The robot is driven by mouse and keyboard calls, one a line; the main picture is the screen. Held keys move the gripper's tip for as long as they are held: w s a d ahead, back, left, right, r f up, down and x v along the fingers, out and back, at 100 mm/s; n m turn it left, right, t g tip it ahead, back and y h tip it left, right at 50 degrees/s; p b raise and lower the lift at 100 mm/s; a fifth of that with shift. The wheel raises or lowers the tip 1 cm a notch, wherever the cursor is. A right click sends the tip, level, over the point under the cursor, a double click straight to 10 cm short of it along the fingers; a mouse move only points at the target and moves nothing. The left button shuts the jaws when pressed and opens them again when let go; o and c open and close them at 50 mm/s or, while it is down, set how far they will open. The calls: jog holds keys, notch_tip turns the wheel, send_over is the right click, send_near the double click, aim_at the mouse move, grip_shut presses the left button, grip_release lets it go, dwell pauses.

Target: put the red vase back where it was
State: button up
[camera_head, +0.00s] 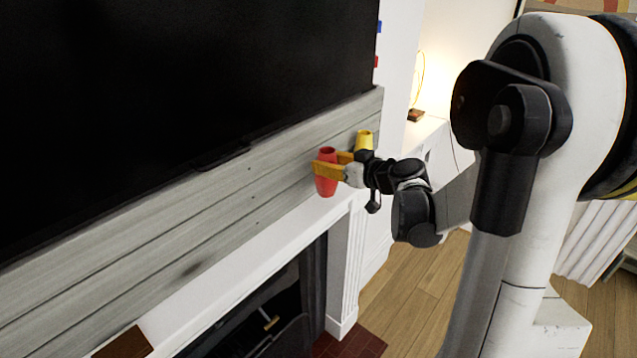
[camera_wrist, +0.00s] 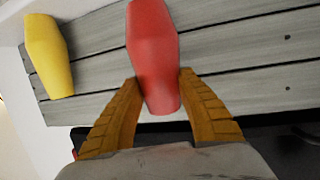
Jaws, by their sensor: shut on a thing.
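The red vase (camera_head: 327,184) is at the right end of the white mantel, in front of the grey plank panel. My gripper (camera_head: 328,168) is shut on it, with one orange finger on each side. In the wrist view the red vase (camera_wrist: 153,45) stands between the two fingers (camera_wrist: 158,105), which grip it near its lower end in the picture. I cannot tell whether its base touches the mantel. A yellow vase (camera_head: 364,140) stands just beyond my gripper, and it also shows at the left of the wrist view (camera_wrist: 48,55), apart from the red one.
A large black screen (camera_head: 180,80) hangs above the plank panel (camera_head: 240,165). The white mantel (camera_head: 235,255) is clear left of the red vase up to a brown object (camera_head: 125,343). The fireplace opening is below. A lit lamp stands on a white cabinet behind.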

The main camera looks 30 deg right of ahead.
aim_at(319, 178)
jog(key=shift+w+a+f, duration=0.7)
jog(key=shift+w+f, duration=0.1)
jog(key=shift+w, duration=0.2)
jog(key=shift+f+b, duration=0.7)
jog(key=shift+f, duration=1.2)
jog(key=shift+f, duration=0.2)
jog(key=o, duration=1.3)
jog(key=shift+r, duration=0.15)
